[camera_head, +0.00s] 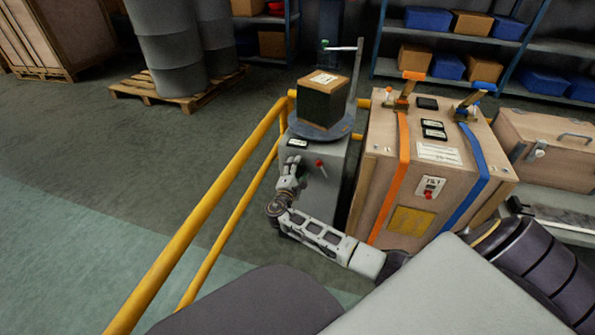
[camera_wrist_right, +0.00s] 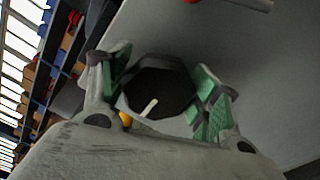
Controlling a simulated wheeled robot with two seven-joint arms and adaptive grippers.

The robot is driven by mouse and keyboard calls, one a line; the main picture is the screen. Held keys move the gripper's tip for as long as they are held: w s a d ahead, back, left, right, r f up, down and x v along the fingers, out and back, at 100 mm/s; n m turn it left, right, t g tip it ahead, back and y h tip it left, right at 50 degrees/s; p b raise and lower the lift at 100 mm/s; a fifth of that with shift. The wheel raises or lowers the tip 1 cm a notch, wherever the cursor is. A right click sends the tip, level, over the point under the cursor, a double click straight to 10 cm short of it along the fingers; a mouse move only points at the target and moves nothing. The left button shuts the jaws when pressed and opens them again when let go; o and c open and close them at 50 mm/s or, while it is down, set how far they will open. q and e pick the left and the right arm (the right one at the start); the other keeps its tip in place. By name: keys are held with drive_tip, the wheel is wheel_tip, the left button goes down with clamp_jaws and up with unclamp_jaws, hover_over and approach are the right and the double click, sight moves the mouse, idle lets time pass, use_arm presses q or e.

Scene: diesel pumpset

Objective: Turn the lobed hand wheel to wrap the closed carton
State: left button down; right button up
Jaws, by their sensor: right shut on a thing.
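The closed carton (camera_head: 323,98) stands on a round dark turntable (camera_head: 335,133) on top of a grey cabinet (camera_head: 335,172) in the head view. Its top is brown with a white label, and its sides look dark. My right gripper (camera_head: 291,168) is at the cabinet's left front. In the right wrist view, its green-padded fingers are shut on the dark lobed hand wheel (camera_wrist_right: 160,88), one on each side. A short white mark shows on the wheel's face. In the head view my gripper hides the wheel. My left gripper is not in view.
A red-knobbed lever (camera_head: 320,164) sticks out of the cabinet close right of my gripper. A yellow rail (camera_head: 215,195) runs along the left. A large strapped crate (camera_head: 385,165) stands close right. A thin post with an arm (camera_head: 345,48) rises behind the carton.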

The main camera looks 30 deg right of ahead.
drive_tip(key=shift+f, duration=0.1)
drive_tip(key=o, duration=1)
drive_tip(key=shift+a, duration=0.1)
drive_tip(key=v, duration=1.2)
idle(1.0)
